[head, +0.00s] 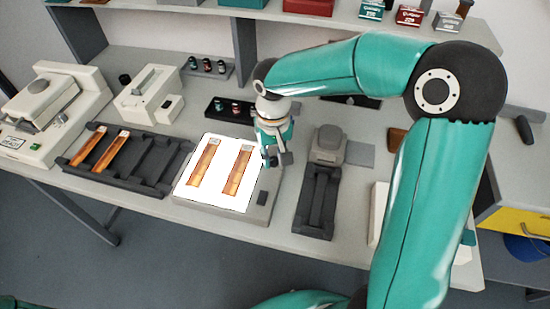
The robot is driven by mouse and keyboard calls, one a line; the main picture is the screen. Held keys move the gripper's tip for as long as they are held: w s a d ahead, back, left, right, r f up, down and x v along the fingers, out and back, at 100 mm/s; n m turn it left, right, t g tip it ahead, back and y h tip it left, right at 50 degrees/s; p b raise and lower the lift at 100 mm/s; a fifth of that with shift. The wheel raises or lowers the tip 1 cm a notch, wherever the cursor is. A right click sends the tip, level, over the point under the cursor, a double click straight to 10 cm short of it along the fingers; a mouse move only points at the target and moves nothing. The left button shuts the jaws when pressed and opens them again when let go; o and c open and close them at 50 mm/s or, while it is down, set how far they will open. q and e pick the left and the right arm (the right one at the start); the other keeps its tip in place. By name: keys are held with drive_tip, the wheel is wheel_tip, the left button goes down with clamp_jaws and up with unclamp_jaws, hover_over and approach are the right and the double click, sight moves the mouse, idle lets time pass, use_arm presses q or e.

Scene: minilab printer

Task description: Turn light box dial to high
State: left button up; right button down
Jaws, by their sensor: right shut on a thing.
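The light box (257,213) is a pale, low box near the front edge of the bench, with its white panel glowing brightly. Two orange-brown film strips (205,163) (238,172) lie on the panel. My right gripper (276,160) points down at the light box's back right corner, beside the panel. It is shut on the dial there, which the fingers hide, so its setting cannot be read. A small dark square (262,197) shows on the box's right side, nearer the front. My left gripper is not in view.
A dark tray (143,178) with more orange strips lies left of the light box. A dark grey device (317,200) stands close on its right. Cream machines (50,110) fill the bench's left.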

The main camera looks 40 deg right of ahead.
sight(273, 159)
drive_tip(key=shift+w+r+m+b, duration=0.15)
drive_tip(key=shift+m+b, duration=0.3)
drive_tip(key=shift+m, duration=1.15)
drive_tip(key=c, duration=1)
unclamp_jaws()
drive_tip(key=shift+c, duration=0.2)
drive_tip(key=shift+o, duration=0.3)
wheel_tip(273, 159, up, 12)
